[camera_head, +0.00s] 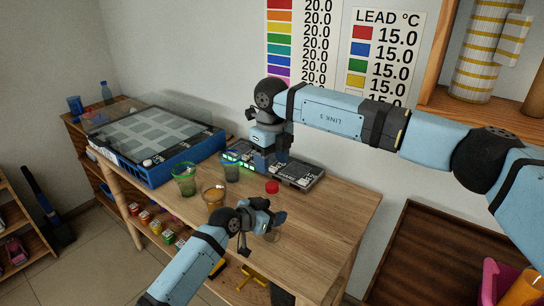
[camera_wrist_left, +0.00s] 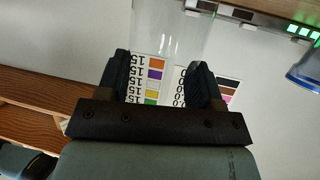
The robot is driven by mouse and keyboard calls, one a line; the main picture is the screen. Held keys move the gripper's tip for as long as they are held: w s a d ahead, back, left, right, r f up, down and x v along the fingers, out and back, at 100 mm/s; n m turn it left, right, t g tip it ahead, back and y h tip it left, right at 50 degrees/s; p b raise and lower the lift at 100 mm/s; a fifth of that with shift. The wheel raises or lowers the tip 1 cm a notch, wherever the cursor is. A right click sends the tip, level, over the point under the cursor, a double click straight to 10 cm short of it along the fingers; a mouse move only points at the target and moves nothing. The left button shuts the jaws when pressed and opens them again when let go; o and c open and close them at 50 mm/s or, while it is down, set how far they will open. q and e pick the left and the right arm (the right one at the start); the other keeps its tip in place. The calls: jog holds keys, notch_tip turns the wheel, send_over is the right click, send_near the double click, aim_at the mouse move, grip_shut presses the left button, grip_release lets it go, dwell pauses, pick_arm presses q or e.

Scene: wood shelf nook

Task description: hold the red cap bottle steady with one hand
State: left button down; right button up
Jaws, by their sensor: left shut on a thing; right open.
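The red cap bottle (camera_head: 272,187) stands upright on the wooden table, its clear body hard to make out below the red cap. My left gripper (camera_head: 270,217) is shut around its body, below the cap, and hides part of it. In the left wrist view the clear bottle (camera_wrist_left: 172,40) passes between the two dark fingers of my left gripper (camera_wrist_left: 160,80); the cap cannot be made out there. My right gripper (camera_head: 268,160) is open, pointing down at the dark device behind the bottle, apart from the bottle.
A dark device (camera_head: 300,175) with green lights (camera_head: 238,160) sits behind the bottle. A green cup (camera_head: 184,180), a bluish cup (camera_head: 230,170) and an amber cup (camera_head: 213,196) stand to the left. A blue tray box (camera_head: 155,172) fills the table's far left. The table's right side (camera_head: 335,205) is clear.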

aim_at(272, 185)
jog(key=n, duration=0.6)
jog(key=shift+r+n, duration=0.25)
jog(key=shift+n, duration=0.05)
jog(key=n, duration=0.4)
jog(key=shift+r+n, duration=0.15)
jog(key=shift+n, duration=0.15)
notch_tip(272, 185, down, 8)
